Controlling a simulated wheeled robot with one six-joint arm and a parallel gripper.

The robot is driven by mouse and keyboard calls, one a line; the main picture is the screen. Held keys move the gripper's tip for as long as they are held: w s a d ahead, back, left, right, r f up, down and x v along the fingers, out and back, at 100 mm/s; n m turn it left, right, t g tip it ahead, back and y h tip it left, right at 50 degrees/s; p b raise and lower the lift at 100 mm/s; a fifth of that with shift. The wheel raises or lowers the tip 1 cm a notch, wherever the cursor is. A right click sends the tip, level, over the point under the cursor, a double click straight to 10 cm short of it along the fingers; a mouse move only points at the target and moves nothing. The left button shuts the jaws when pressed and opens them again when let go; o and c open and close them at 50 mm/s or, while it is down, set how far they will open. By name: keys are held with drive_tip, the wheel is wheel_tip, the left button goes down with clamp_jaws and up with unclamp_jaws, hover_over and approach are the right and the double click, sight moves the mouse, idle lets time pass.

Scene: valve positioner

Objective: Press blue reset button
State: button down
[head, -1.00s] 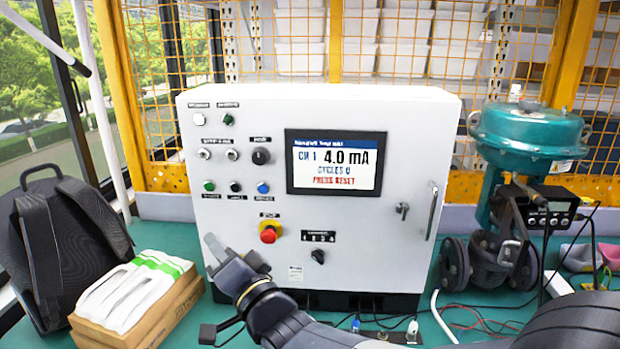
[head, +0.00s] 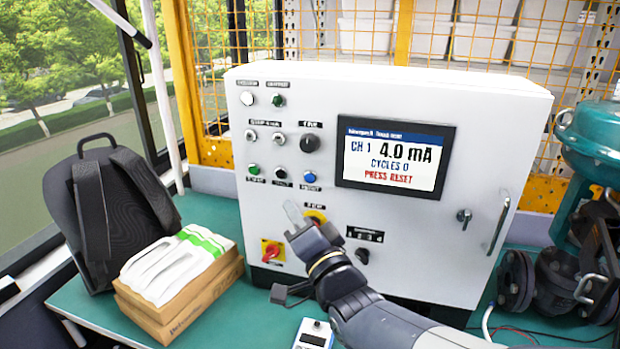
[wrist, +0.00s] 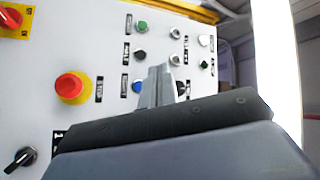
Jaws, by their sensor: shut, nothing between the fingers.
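The blue reset button (head: 310,177) is on the white control cabinet's front (head: 250,215), at the right end of a row with a green and a black button, below left of the screen. It also shows in the wrist view (wrist: 137,86), just left of the fingers and partly hidden by them. My gripper (head: 292,212) is shut and empty. Its fingertips appear below and slightly left of the blue button in the head view. I cannot tell how far they are from the panel. The screen (head: 393,158) reads "CH 1 4.0 mA, CYCLES 0, PRESS RESET".
A red stop button on yellow (wrist: 70,87) sits close to my gripper and is partly hidden by it in the head view. A red-and-yellow switch (head: 271,250) is below. A cardboard box (head: 180,300) and a backpack (head: 100,215) are left, a teal valve (head: 597,150) right.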

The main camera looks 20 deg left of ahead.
sight(310, 178)
drive_tip(key=shift+w+a+p, duration=0.15)
drive_tip(key=shift+w+p, duration=0.2)
drive_tip(key=shift+w, duration=1.05)
drive_tip(key=shift+w+a+p, duration=0.15)
drive_tip(key=shift+w+p, duration=0.2)
drive_tip(key=shift+w, duration=1.1)
drive_tip(key=shift+w+a+p, duration=0.15)
drive_tip(key=shift+w+p, duration=0.2)
drive_tip(key=shift+w, duration=1.05)
drive_tip(key=shift+w, duration=0.15)
drive_tip(key=shift+w, duration=0.3)
drive_tip(key=shift+w+a+b, duration=0.1)
drive_tip(key=shift+w+b, duration=0.2)
drive_tip(key=shift+w, duration=0.05)
drive_tip(key=shift+s, duration=0.1)
drive_tip(key=shift+s+b, duration=0.55)
drive_tip(key=shift+s, duration=0.15)
